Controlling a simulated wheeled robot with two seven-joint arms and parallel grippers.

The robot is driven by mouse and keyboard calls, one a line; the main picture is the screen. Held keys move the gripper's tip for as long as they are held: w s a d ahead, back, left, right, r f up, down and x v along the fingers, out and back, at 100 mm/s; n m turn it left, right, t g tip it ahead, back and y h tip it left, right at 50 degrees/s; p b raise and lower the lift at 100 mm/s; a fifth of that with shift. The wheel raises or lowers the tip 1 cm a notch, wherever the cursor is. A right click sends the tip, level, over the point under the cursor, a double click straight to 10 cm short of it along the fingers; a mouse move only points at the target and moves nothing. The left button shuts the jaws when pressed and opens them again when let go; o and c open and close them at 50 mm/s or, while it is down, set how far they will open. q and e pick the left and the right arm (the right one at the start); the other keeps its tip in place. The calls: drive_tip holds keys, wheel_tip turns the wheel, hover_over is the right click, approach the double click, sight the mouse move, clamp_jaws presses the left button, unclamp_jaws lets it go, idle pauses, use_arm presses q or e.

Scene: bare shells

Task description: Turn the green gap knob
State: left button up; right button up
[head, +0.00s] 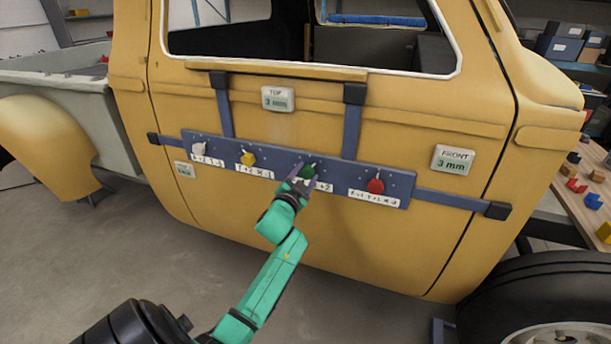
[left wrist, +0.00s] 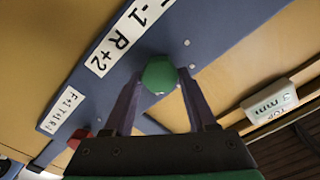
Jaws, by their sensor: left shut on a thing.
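The green knob (head: 309,171) sits on a blue bar (head: 280,164) clamped across the yellow truck door. My left gripper (head: 303,182) reaches it from below and is shut on it. In the left wrist view the green knob (left wrist: 160,74) lies between the two purple fingertips (left wrist: 161,84), one on each side. A white scale strip beside it reads "-1 R +2" in part. The knob's pointer is hard to make out behind the fingers. My right gripper is in neither view.
A white knob (head: 199,148), a yellow knob (head: 248,158) and a red knob (head: 376,186) share the bar. The top display (head: 278,99) and front display (head: 453,158) both read 3 mm. A workbench (head: 585,190) with coloured blocks stands at right.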

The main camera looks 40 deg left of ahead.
use_arm(q)
drive_tip(key=shift+f+m, duration=0.1)
drive_tip(key=shift+m, duration=0.5)
drive_tip(key=o, duration=1.4)
drive_tip(key=shift+c, duration=0.2)
drive_tip(key=b+v, duration=0.1)
drive_tip(key=v, duration=1.3)
drive_tip(key=shift+s+b, duration=0.3)
drive_tip(key=shift+b, duration=0.1)
drive_tip(key=shift+d, duration=0.15)
